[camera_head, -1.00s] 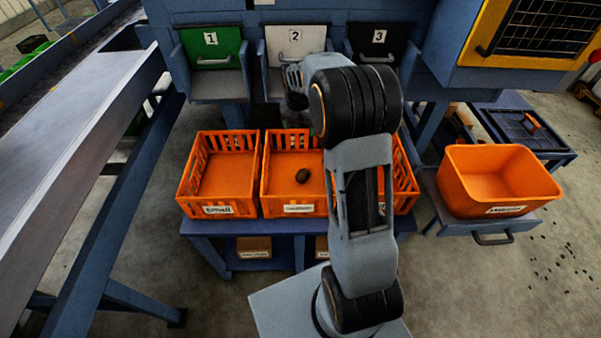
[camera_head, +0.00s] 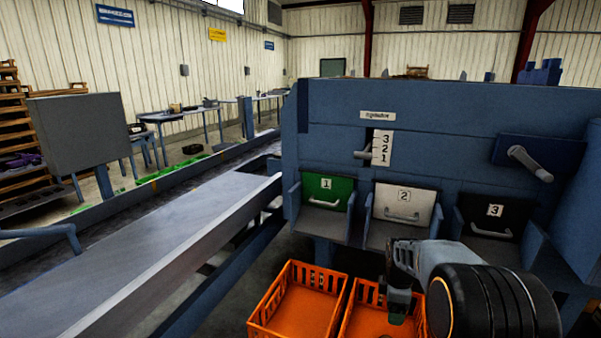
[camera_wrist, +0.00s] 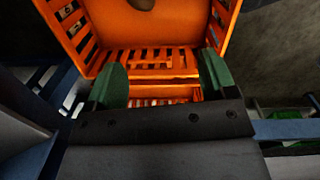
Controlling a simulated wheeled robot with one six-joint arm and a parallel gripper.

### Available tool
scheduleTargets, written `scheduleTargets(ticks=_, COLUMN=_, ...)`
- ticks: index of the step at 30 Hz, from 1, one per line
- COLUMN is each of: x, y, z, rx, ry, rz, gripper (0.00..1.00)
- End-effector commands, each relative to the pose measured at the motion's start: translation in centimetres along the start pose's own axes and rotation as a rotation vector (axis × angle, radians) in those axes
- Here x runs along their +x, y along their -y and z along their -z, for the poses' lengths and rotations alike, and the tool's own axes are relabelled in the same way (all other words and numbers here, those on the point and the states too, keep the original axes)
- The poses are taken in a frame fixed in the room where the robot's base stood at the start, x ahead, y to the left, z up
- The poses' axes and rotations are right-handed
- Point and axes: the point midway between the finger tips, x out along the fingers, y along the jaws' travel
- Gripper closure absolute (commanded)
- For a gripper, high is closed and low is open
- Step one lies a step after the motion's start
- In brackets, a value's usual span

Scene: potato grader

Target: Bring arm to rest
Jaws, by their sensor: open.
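My gripper (camera_wrist: 164,78) is open in the wrist view, with its two green fingers apart and nothing between them. It also shows in the head view (camera_head: 398,305), pointing down over the middle orange crate (camera_head: 349,306). The wrist view shows an orange crate (camera_wrist: 190,54) beyond the fingertips, with a dark potato (camera_wrist: 141,4) on its floor at the top edge. My arm is bent and reaches in from the lower right of the head view.
A blue machine holds the green door 1 (camera_head: 327,191), white door 2 (camera_head: 403,203) and black door 3 (camera_head: 487,216). The left orange crate (camera_head: 262,308) looks empty. A conveyor (camera_head: 150,262) runs along the left. A lever handle (camera_head: 530,163) sticks out at right.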

Motion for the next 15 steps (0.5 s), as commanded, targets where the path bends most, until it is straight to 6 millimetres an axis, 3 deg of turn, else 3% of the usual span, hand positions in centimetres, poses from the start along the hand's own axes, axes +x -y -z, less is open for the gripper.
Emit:
scheduleTargets(ticks=9, x=-6.8, y=10.2, z=1.4, rx=0.959, ry=-0.055, rz=-0.016, gripper=0.22)
scheduleTargets(ticks=12, x=-9.1, y=14.1, z=1.7, rx=1.202, ry=-0.099, rz=-0.031, gripper=0.22)
scheduleTargets(ticks=15, x=-10.9, y=17.1, z=1.9, rx=1.324, ry=-0.145, rz=-0.047, gripper=0.22)
